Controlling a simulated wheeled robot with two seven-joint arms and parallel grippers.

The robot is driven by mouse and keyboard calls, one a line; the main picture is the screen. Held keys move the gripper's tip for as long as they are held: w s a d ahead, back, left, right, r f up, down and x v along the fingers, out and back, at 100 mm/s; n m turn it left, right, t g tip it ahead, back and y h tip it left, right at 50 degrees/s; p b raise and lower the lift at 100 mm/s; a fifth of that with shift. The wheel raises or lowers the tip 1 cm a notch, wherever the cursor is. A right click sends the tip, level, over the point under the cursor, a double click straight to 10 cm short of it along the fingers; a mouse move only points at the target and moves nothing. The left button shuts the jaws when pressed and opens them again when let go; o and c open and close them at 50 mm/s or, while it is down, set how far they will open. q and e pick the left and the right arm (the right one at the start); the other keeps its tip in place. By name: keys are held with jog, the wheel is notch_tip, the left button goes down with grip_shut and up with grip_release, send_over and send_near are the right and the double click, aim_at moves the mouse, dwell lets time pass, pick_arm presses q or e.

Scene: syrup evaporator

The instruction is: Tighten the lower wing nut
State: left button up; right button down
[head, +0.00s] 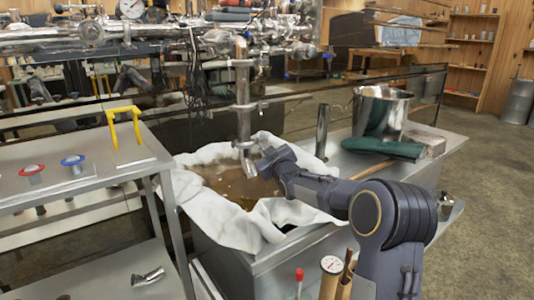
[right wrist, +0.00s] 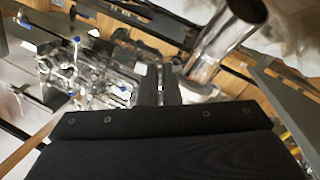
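A steel pipe (head: 243,90) hangs upright over the cloth-lined pan, with clamps along it. The lowest clamp (head: 244,144) sits just above the bent outlet (head: 248,165). I cannot make out the lower wing nut; my right gripper may hide it. My right gripper (head: 262,164) is beside the pipe's lower end, coming from the right. In the right wrist view its two dark fingers (right wrist: 160,88) are close together, with a thin bright strip between them. Whether they hold anything is unclear. The shiny pipe (right wrist: 222,42) shows beyond them at upper right. My left gripper is out of view.
The pan of brown liquid has a white cloth (head: 225,226) over its rim. A metal side table (head: 105,165) with a yellow handle (head: 125,118) stands left. A steel pot (head: 382,110) and green mitt (head: 382,148) sit behind my right arm. A thermometer (head: 331,266) stands in front.

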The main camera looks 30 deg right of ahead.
jog(key=shift+a+f+m+b, duration=0.1)
jog(key=shift+a+m+b, duration=0.1)
jog(key=shift+m, duration=0.9)
jog(key=shift+a+f+m+b, duration=0.1)
jog(key=shift+m+b, duration=0.1)
jog(key=shift+m, duration=0.9)
jog(key=c, duration=1.6)
grip_release()
jog(key=shift+r, duration=0.1)
jog(key=shift+s+a+p, duration=0.15)
jog(key=shift+s+a, duration=0.05)
jog(key=shift+s, duration=1.05)
jog(key=shift+s+a+p, duration=0.15)
jog(key=shift+s+a, duration=0.1)
jog(key=shift+s, duration=1.05)
jog(key=shift+s+a+p, duration=0.15)
jog(key=shift+s+a, duration=0.05)
jog(key=shift+s, duration=1.05)
